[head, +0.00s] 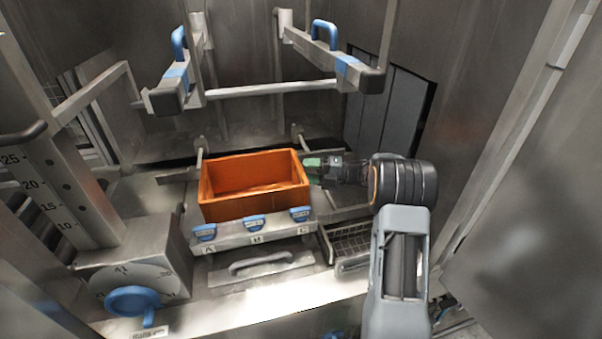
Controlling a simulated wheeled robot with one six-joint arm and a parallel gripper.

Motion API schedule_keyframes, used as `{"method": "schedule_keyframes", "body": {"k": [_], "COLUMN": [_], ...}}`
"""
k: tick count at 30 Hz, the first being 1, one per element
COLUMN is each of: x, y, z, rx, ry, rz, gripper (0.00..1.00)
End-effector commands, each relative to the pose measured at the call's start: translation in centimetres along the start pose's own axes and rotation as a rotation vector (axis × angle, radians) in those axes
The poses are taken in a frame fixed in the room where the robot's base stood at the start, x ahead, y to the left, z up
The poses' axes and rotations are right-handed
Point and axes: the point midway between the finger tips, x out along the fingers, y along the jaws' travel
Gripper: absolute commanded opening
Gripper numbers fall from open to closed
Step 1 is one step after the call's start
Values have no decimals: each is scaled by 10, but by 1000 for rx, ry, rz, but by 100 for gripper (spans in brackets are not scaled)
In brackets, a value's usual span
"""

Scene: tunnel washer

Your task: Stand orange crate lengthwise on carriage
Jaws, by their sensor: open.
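The orange crate (254,206) is an open box in the middle of the head view. It sits upright with its long side running left to right, on the metal carriage (250,236) behind a front bar with blue clips marked A and C at its ends. My gripper (316,168) is at the crate's right end, close to its upper right edge. The gripper is open. Its fingertips are small and partly hidden, so I cannot tell whether they touch the crate wall. The inside of the crate looks empty.
A metal frame with blue handles (325,34) hangs above and behind the crate. A wire basket (348,243) lies to the front right. A dial with a blue knob (132,300) and a scale post (62,190) stand at left. Steel walls enclose the space.

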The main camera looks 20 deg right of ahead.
Motion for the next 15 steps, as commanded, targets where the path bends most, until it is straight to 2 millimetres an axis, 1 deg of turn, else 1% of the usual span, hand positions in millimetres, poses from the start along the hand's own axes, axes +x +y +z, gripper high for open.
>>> {"method": "schedule_keyframes", "body": {"k": [1, 3, 6, 9, 11, 13, 15], "x": [-9, -19, -31, -38, -38, -33, -25], "y": [-2, -2, -2, 1, 5, 15, 31], "z": [1, 1, 0, 1, 3, 8, 16], "rx": [-2, -2, -3, -1, 0, 5, 20], "ry": [-3, -3, -1, -9, -32, -94, -194], "rz": [0, 0, 0, -2, -5, -14, -22], "gripper": [49, 49, 49, 49, 49, 49, 49]}}
